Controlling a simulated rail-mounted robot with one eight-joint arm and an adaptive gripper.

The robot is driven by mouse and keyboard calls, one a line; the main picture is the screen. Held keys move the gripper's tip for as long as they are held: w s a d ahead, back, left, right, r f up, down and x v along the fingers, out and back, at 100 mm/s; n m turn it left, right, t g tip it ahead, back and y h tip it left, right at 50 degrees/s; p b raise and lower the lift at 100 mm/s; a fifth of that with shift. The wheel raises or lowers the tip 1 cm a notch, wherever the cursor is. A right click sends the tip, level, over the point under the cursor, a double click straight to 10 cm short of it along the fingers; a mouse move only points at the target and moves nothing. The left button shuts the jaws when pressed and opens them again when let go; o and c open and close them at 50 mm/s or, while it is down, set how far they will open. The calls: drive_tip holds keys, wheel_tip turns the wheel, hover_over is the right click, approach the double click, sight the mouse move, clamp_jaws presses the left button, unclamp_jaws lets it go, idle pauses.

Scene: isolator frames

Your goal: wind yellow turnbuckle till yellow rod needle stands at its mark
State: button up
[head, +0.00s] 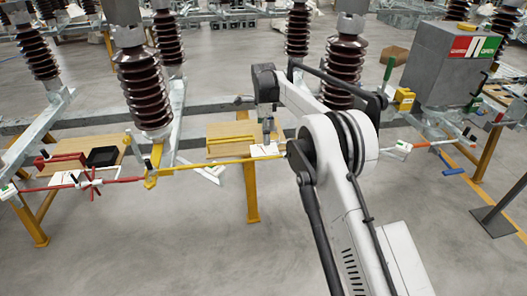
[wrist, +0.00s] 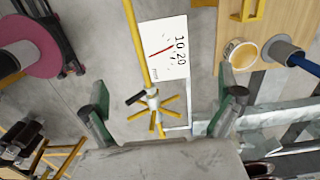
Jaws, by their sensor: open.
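The yellow rod (wrist: 138,45) runs down the wrist view to the yellow turnbuckle (wrist: 152,103), which has several yellow spokes and a small black piece at its left. A white scale card (wrist: 170,40) with 10 and 20 and a red line lies beside the rod; the needle's exact reading is too small to tell. My gripper (wrist: 168,95) is open, its fingers on either side of the turnbuckle and apart from it. In the head view my gripper (head: 268,130) points down near the card (head: 264,151) and the yellow rod (head: 215,162); my arm hides the rod's right end.
A red rod with a spoked red turnbuckle (head: 88,182) is at the left. A wooden board (head: 228,130) with a yellow bracket stands behind the yellow rod. Brown insulators (head: 145,90) rise behind. A grey cabinet (head: 450,65) stands right. A cup (wrist: 240,54) sits on the board.

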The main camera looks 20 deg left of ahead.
wheel_tip(320, 180, up, 10)
drive_tip(key=p, duration=0.3)
drive_tip(key=s+d+r+n+t+b, duration=0.2)
drive_tip(key=s+d+r+n+b, duration=0.1)
drive_tip(key=d+r, duration=1.1)
drive_tip(key=s+d+r+n+t+y+b, duration=0.1)
drive_tip(key=s+d+r+n, duration=0.1)
drive_tip(key=s+d, duration=0.45)
drive_tip(key=s+d+r+n+b, duration=0.1)
drive_tip(key=s+d+r, duration=0.25)
drive_tip(key=d, duration=0.55)
drive_tip(key=s+d+f+n+t+b, duration=0.2)
drive_tip(key=s+d+f+n, duration=0.15)
drive_tip(key=s+d, duration=1)
drive_tip(key=s+d+f+n+t+b, duration=0.1)
drive_tip(key=s+d+f, duration=0.1)
drive_tip(key=s+f, duration=0.4)
drive_tip(key=s+d+f+n+t+h+b, duration=0.1)
drive_tip(key=s+d+f, duration=0.2)
drive_tip(key=s, duration=0.9)
wheel_tip(320, 180, down, 4)
drive_tip(key=shift+d+r+n+b, duration=0.25)
drive_tip(key=shift+d+n+b, duration=0.05)
drive_tip(key=shift+n, duration=0.05)
